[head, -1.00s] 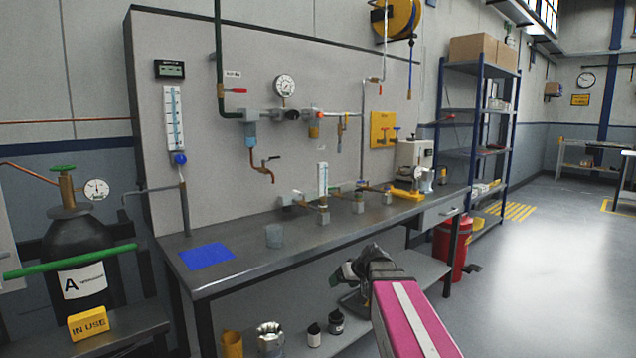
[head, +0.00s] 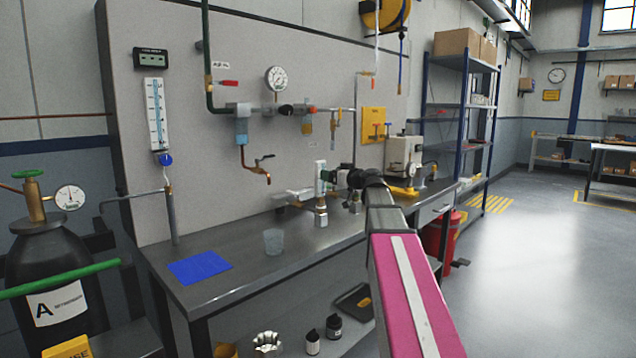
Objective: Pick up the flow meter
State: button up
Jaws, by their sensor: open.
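A small upright flow meter (head: 321,203) with a clear scaled tube and a metal base stands on the workbench (head: 225,285), near the middle. A taller scaled tube (head: 155,115) hangs on the panel at the left. My gripper (head: 330,181) is open at the end of my pink arm, over the bench beside the upper part of the small flow meter. Its fingers are small and partly hidden by its own dark wrist, so I cannot tell whether they touch or straddle the tube.
A clear cup (head: 274,242) and a blue mat (head: 200,267) lie to the left on the bench. A copper pipe with a tap (head: 257,168) juts from the panel above. A white machine (head: 403,157) stands at the right end.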

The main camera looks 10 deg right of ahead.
aim_at(317, 172)
jog(key=x, duration=0.8)
jog(key=shift+w+a+f, duration=0.15)
jog(key=shift+w+f, duration=0.05)
jog(key=shift+f, duration=0.2)
jog(key=c, duration=1.1)
